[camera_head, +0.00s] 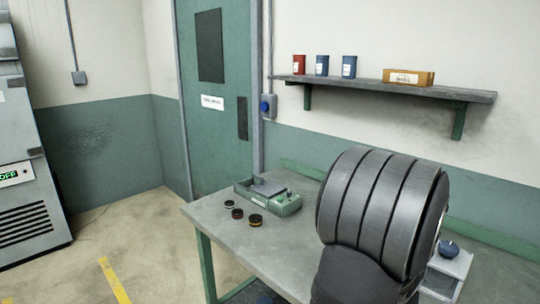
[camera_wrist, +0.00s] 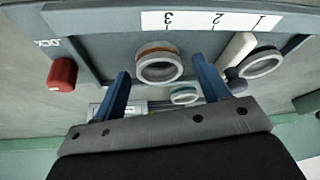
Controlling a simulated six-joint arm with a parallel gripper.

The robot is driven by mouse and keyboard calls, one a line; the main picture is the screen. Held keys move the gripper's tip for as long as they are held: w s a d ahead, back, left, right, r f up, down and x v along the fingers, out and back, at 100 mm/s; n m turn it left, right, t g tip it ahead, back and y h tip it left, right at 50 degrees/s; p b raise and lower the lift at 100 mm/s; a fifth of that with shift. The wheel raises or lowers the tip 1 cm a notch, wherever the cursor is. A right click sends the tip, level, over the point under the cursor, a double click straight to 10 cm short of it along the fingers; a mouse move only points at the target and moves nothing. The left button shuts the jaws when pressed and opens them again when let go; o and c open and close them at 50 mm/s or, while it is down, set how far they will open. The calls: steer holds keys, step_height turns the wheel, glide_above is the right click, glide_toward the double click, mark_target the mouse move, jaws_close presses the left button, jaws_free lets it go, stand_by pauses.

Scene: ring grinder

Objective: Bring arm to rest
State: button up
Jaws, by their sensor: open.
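My gripper (camera_wrist: 160,68) shows in the wrist view with its two blue fingers spread apart and nothing held between them. The fingers point toward a grey tray (camera_wrist: 100,45) with a white strip numbered 1, 2 and 3. A ring with an orange band (camera_wrist: 159,66) is at number 3, in line with the gap between the fingers. A smaller ring with a teal band (camera_wrist: 184,95) and a dark-banded ring (camera_wrist: 262,63) are nearby. I cannot tell how far the fingertips are from them. In the head view my arm's large grey link hides the gripper.
In the head view, a workbench (camera_head: 225,250) bears a green box (camera_head: 285,206) and several dark rings (camera_head: 255,220). A wall shelf (camera_head: 390,88) holds cans and a carton. Floor at left is clear.

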steer(key=v, duration=1.2)
steer(key=x, duration=1.2)
steer(key=shift+f, duration=0.45)
step_height(320, 180, up, 5)
steer(key=shift+s+d+r, duration=0.1)
steer(key=s+d+r, duration=0.4)
steer(key=s+r, duration=0.2)
steer(key=s, duration=0.4)
steer(key=w+a+m, duration=0.1)
steer(key=w+a, duration=0.1)
steer(key=w, duration=1.6)
steer(key=w+a+f, duration=0.1)
steer(key=w+f, duration=0.1)
steer(key=w+a+f, duration=0.1)
steer(key=w, duration=0.1)
steer(key=w+a+f, duration=0.2)
steer(key=w, duration=0.1)
steer(key=shift+a+f, duration=0.1)
steer(key=shift+f, duration=0.25)
steer(key=s+d+r, duration=0.3)
steer(key=s, duration=0.6)
steer(key=s+d+r, duration=0.3)
steer(key=s, duration=0.7)
steer(key=shift+d+n, duration=0.3)
steer(key=shift+d, duration=0.1)
